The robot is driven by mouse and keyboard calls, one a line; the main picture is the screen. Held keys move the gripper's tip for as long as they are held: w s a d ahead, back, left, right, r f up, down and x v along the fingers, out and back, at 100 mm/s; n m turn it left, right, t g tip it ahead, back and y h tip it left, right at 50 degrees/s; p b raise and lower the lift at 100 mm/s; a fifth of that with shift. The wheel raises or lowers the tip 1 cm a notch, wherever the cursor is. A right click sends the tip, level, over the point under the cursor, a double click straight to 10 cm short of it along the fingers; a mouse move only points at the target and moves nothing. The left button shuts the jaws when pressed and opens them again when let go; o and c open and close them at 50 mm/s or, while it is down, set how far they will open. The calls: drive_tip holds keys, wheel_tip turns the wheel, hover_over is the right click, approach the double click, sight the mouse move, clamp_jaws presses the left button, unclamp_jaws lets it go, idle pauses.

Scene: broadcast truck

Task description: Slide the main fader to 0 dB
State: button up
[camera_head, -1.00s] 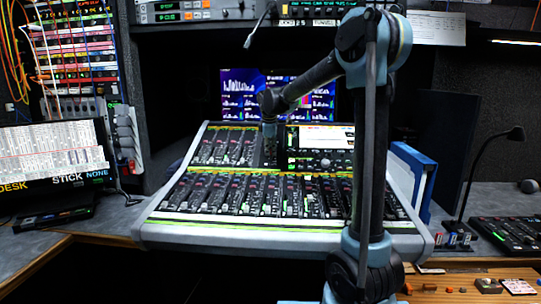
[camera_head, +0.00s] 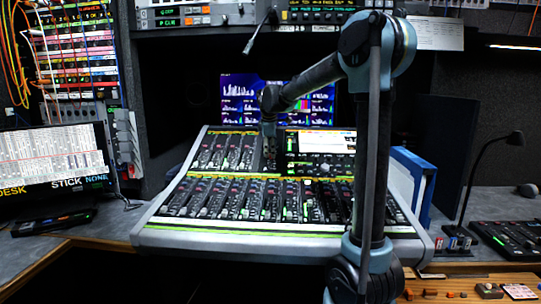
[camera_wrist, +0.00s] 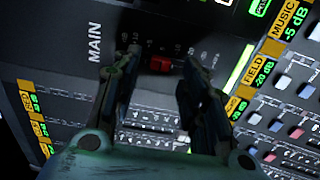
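Gaps show between the cap and both fingers; whether the fingertips touch the panel I cannot tell. In the head view my gripper (camera_head: 269,140) points down at the upper middle of the mixing console (camera_head: 230,233), and the red cap cannot be made out there.
Yellow-labelled FIELD (camera_wrist: 256,72) and MUSIC (camera_wrist: 287,18) strips with more faders lie right of my gripper. A screen (camera_head: 238,100) stands behind the console. A blue binder (camera_head: 410,180) stands at its right, and a gooseneck lamp (camera_head: 480,165) beyond.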

drive_tip(key=v, duration=0.9)
drive_tip(key=shift+r, duration=0.2)
